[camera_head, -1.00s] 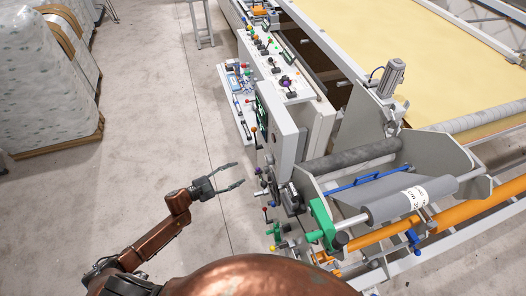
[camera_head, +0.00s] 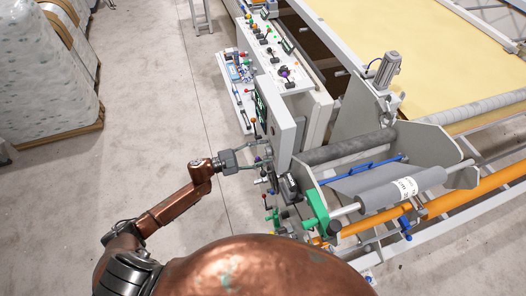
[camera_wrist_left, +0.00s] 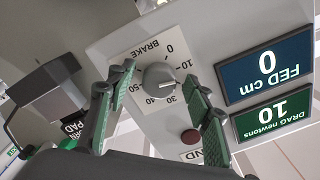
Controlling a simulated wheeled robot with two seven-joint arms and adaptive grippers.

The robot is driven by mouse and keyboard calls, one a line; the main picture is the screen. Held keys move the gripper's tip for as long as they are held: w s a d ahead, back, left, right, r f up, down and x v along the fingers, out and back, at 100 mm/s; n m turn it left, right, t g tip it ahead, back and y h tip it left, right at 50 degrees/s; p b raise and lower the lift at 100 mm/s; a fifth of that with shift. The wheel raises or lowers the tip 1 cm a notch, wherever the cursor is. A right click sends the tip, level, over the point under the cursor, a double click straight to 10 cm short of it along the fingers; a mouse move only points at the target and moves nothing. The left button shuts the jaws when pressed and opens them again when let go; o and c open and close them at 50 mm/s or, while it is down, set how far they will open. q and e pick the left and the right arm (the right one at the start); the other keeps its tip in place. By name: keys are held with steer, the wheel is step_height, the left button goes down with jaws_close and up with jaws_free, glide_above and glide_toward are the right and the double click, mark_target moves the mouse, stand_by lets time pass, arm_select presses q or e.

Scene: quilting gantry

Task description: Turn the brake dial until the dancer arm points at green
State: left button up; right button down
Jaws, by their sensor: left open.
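The grey brake dial (camera_wrist_left: 160,80) sits on a white scale plate (camera_wrist_left: 142,60) marked BRAKE, upside down in the left wrist view. Its pointer mark faces right, roughly between the 10 and the 30. My left gripper (camera_wrist_left: 161,72) is open, with one green-padded finger on each side of the dial; I cannot tell whether either touches it. In the head view the left gripper (camera_head: 268,152) is at the control box (camera_head: 282,130), and the dial is too small to make out. I cannot make out the dancer arm or its green mark. My right gripper is not in view.
Displays beside the dial read FED cm 0 (camera_wrist_left: 265,68) and DRAG newtons 10 (camera_wrist_left: 273,113). A red button (camera_wrist_left: 191,136) is close to one finger. The grey roll (camera_head: 400,188) and green bracket (camera_head: 316,207) stand right of the arm. Open floor (camera_head: 150,150) lies left.

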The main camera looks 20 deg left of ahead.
arm_select(q)
steer(key=shift+c, duration=0.6)
steer(key=c, duration=1)
steer(key=shift+c, duration=0.2)
steer(key=shift+m+b, duration=2.95)
steer(key=shift+m, duration=0.45)
steer(key=shift+r, duration=0.1)
steer(key=o, duration=1.2)
steer(key=shift+c, duration=0.2)
